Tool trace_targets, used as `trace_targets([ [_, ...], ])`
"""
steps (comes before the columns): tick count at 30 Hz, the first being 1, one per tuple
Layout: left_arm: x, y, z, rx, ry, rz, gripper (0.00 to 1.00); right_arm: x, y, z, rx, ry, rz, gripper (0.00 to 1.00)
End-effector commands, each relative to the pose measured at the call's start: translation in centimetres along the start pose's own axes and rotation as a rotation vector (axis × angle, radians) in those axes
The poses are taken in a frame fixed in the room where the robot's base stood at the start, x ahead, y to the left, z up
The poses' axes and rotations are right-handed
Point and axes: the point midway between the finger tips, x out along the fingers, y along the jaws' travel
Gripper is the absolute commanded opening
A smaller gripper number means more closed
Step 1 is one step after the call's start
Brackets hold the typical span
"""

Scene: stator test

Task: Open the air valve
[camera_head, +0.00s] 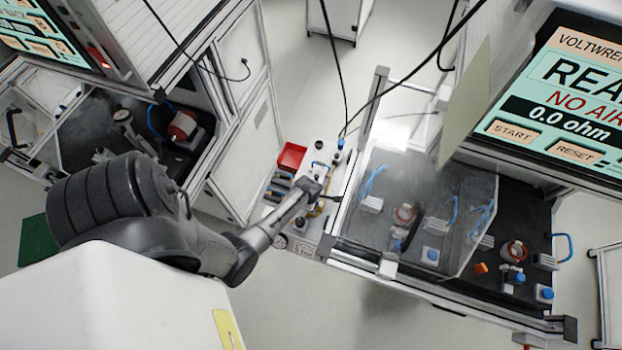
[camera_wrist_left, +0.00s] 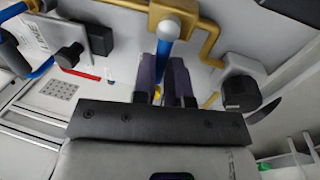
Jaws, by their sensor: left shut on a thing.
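The air valve sits on brass piping (camera_wrist_left: 208,38) on a white panel. In the head view my left gripper (camera_head: 312,194) is over the white valve panel (camera_head: 325,158) at the left end of the test bench, covering most of the valve. The valve's inner position cannot be told. My right gripper is not in view.
A screen (camera_head: 560,95) at the right reads "NO AIR" and "0.0 ohm". A clear cover (camera_head: 410,195) stands over the bench. A black knob (camera_wrist_left: 240,92) is right of the fingers.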

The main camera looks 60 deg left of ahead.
Motion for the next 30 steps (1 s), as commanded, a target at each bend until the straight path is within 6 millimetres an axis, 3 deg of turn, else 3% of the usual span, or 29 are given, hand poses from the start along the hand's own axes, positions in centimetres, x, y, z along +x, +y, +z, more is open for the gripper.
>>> trace_targets([
  [11, -0.1, 0.6, 0.0, 0.141, -0.028, -0.001, 0.0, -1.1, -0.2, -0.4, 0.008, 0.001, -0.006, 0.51],
  [30, 0.4, 2.7, 0.6, 0.728, -0.143, -0.001, 0.0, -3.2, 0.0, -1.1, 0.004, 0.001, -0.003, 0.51],
])
